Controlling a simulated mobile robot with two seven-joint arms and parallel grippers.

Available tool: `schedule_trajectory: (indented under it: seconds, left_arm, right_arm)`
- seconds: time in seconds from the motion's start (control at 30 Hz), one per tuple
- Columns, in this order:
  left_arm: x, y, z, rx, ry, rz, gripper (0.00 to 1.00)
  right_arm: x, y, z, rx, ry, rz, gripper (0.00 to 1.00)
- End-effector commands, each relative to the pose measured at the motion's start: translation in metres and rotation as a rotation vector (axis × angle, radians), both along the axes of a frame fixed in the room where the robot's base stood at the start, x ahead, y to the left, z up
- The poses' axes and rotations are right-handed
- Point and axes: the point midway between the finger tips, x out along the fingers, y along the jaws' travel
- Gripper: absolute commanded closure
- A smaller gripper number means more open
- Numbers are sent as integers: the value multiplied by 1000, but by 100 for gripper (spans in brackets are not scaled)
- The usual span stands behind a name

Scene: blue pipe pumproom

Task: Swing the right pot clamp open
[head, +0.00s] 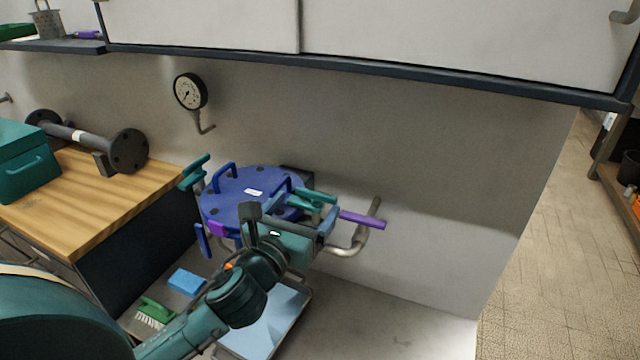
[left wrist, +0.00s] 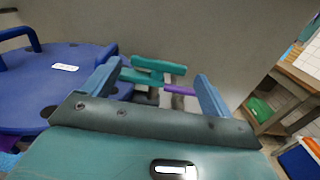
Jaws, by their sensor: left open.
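The pot has a round blue lid (head: 240,190) with raised handles and a white label; the lid also fills the left of the left wrist view (left wrist: 45,85). The right pot clamp (head: 318,196) is teal and sits at the lid's right edge. In the left wrist view the teal clamp (left wrist: 158,66) appears between and beyond my finger tips. My left gripper (head: 306,206) is open at the lid's right side, close to this clamp; contact cannot be told. My gripper hides part of the pot's front. My right gripper is not in view.
A purple bar (head: 362,219) sticks out right of the clamp, near a bent metal pipe (head: 362,236). Another teal clamp (head: 194,172) is at the lid's left. A wooden bench (head: 100,195) stands left, and a wall gauge (head: 190,91) hangs behind. The floor at right is open.

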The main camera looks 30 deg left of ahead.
Motion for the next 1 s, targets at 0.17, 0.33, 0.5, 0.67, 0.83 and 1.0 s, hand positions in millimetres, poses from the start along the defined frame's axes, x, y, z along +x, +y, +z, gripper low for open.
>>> schedule_trajectory:
  seconds: [0.17, 0.33, 0.5, 0.67, 0.83, 1.0]
  left_arm:
    - [38, 2, 2, -3, -1, 2, 15]
    - [62, 3, 1, -3, 0, 1, 15]
    - [73, 4, 0, -2, 1, -1, 15]
    - [74, 4, 0, -2, 1, -1, 15]
    - [74, 4, -1, -2, 1, -1, 18]
    - [73, 4, -1, -2, 1, -1, 32]
  right_arm:
    - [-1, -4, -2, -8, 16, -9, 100]
    - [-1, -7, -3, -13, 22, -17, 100]
    - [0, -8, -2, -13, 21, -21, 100]
    - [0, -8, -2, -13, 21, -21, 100]
    - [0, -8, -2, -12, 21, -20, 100]
    - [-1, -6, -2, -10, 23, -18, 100]
